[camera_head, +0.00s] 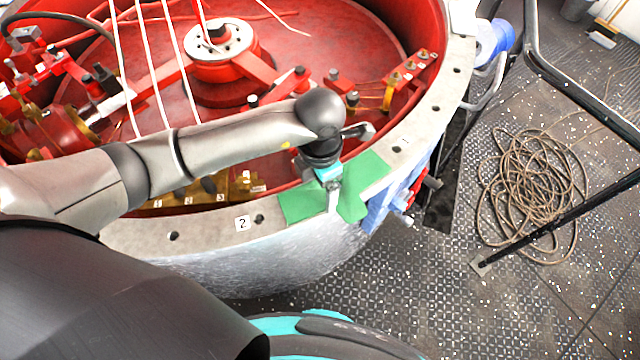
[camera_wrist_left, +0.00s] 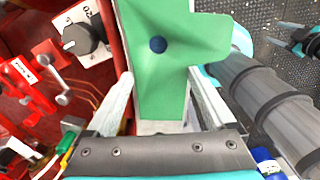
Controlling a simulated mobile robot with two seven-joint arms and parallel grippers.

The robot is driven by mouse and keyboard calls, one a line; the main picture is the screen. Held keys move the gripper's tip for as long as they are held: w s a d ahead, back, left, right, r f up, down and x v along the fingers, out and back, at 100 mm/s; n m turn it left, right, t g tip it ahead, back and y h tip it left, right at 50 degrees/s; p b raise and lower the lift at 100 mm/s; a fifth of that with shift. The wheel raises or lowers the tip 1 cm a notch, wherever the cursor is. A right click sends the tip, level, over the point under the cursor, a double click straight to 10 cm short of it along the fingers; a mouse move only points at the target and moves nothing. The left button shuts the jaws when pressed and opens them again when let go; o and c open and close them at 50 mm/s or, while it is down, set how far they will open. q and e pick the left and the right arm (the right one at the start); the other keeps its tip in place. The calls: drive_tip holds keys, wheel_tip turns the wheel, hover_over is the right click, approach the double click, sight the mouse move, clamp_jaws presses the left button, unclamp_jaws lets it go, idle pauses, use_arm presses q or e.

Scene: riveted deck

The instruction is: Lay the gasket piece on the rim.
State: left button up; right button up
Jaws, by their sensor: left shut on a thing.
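The green gasket piece (camera_head: 368,170) is a thin flat sheet lying along or just above the grey metal rim (camera_head: 205,233); I cannot tell whether it touches everywhere. My left gripper (camera_head: 334,200) points down over its middle and is shut on it, hiding part of it. In the left wrist view the gasket piece (camera_wrist_left: 175,75) fills the space between and beyond the fingers (camera_wrist_left: 163,95), with a dark blue round spot near its middle. My right gripper (camera_wrist_left: 285,36) shows small at the upper right of that view, its fingers apart and empty.
The rim has several dark bolt holes and white labels "1" (camera_head: 405,142) and "2" (camera_head: 242,223). Inside the red drum (camera_head: 330,40) are red fittings and thin white rods. A coiled rope (camera_head: 530,190) lies on the deck at right, by a dark railing (camera_head: 560,75).

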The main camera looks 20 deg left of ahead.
use_arm(q)
drive_tip(key=o, duration=1.1)
drive_tip(key=shift+f, duration=0.15)
drive_tip(key=shift+r, duration=0.3)
wheel_tip(320, 180, up, 12)
drive_tip(key=shift+f+p, duration=0.1)
drive_tip(key=shift+p, duration=0.45)
